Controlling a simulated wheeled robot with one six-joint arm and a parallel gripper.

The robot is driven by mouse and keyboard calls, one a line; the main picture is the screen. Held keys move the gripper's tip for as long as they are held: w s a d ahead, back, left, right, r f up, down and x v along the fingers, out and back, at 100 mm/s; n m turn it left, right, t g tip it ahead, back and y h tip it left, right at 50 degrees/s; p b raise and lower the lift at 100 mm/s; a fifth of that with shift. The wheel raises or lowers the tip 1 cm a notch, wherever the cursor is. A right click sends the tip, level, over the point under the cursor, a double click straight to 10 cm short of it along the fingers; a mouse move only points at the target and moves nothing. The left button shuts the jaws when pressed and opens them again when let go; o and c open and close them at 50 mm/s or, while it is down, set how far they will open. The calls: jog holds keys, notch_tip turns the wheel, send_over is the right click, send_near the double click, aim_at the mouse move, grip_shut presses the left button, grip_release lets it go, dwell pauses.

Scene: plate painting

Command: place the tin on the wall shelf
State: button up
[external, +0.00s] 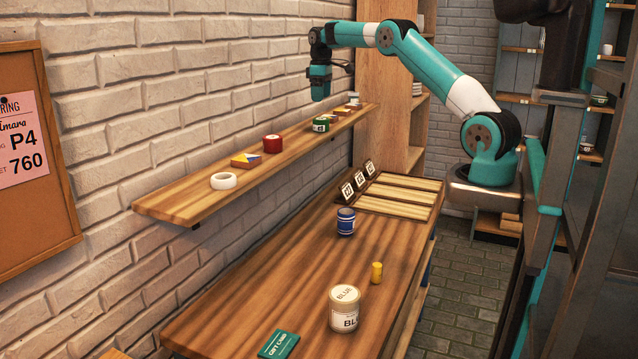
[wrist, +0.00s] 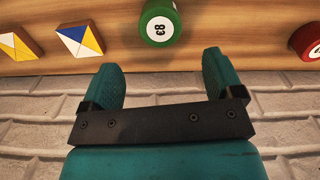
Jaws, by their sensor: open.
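A green tin (external: 321,125) with a white numbered lid stands on the wall shelf (external: 165,205); it also shows in the wrist view (wrist: 158,25), just beyond my fingertips. My gripper (external: 320,98) is open and empty, pointing down above the shelf near the green tin and apart from it. Both fingers (wrist: 161,68) show in the wrist view with nothing between them. A red tin (external: 271,144) stands on the shelf closer to the camera. On the table are a dark blue tin (external: 346,221) and a larger cream tin (external: 344,308) marked BLUE.
The shelf also holds a white ring (external: 223,181), a patterned tile (external: 246,160) and two more tiles (wrist: 80,38) beyond the green tin. The table has a yellow cylinder (external: 376,273), a green gift card (external: 278,344), a sectioned tray (external: 395,195) and small number signs (external: 358,181).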

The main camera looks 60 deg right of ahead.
jog(key=s+a+r+n, duration=0.1)
jog(key=s+a+r, duration=0.15)
jog(key=a, duration=0.55)
jog(key=s+a+r+n, duration=0.1)
jog(key=s+a+r, duration=0.15)
jog(key=a, duration=0.55)
jog(key=s+a+r+n, duration=0.1)
jog(key=s+a+r, duration=0.15)
jog(key=a, duration=0.55)
jog(key=s+a+f+y, duration=0.1)
jog(key=s+a, duration=0.4)
jog(key=s, duration=0.5)
jog(key=s+a+f+n+y, duration=0.1)
jog(key=s+a+f, duration=0.2)
jog(key=s+a, duration=0.3)
jog(key=s+a+f+n+y, duration=0.1)
jog(key=s+a, duration=0.5)
jog(key=s, duration=0.8)
notch_tip(320, 180, down, 2)
jog(key=shift+y, duration=0.6)
